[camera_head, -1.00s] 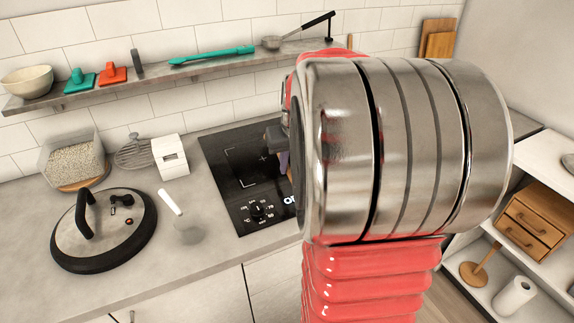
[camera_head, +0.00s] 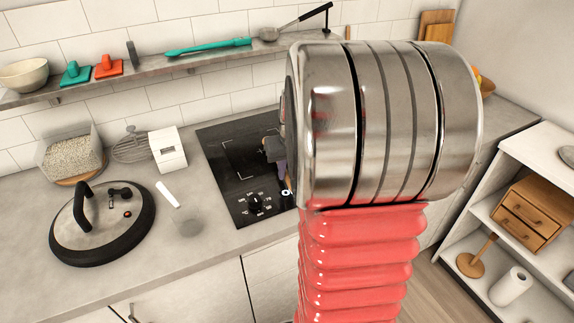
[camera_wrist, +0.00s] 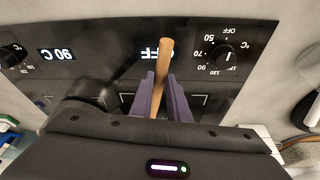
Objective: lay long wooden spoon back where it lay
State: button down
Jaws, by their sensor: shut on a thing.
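The long wooden spoon (camera_wrist: 164,62) shows in the wrist view as a light brown stick between the two purple fingers. My gripper (camera_wrist: 161,92) is shut on it. The spoon's other end is hidden behind my gripper. In the head view my gripper (camera_head: 280,170) is over the black cooktop (camera_head: 226,152), partly hidden by my red and steel arm. The spoon cannot be made out in that view. How high the spoon is above the cooktop is hard to tell.
A wall shelf (camera_head: 150,78) with utensils runs above. Counter in front of the timer is partly clear. A shelf unit (camera_head: 500,190) stands at right.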

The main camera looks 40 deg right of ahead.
jog(key=shift+f, duration=0.75)
jog(key=c, duration=1.6)
grip_release()
jog(key=shift+r, duration=0.1)
jog(key=v, duration=1.3)
jog(key=shift+s+r, duration=0.15)
jog(key=shift+r, duration=0.1)
jog(key=s+a+n, duration=0.1)
jog(key=s+a, duration=0.2)
jog(key=a, duration=0.6)
jog(key=s+a+f+n+t+y, duration=0.1)
jog(key=s+a+n, duration=0.1)
jog(key=a, duration=0.8)
jog(key=s+a+n+t, duration=0.1)
jog(key=s+a+n, duration=0.1)
jog(key=a, duration=0.8)
jog(key=shift+s+f+y, duration=0.2)
jog(key=shift+s+y, duration=0.1)
jog(key=shift+s, duration=0.5)
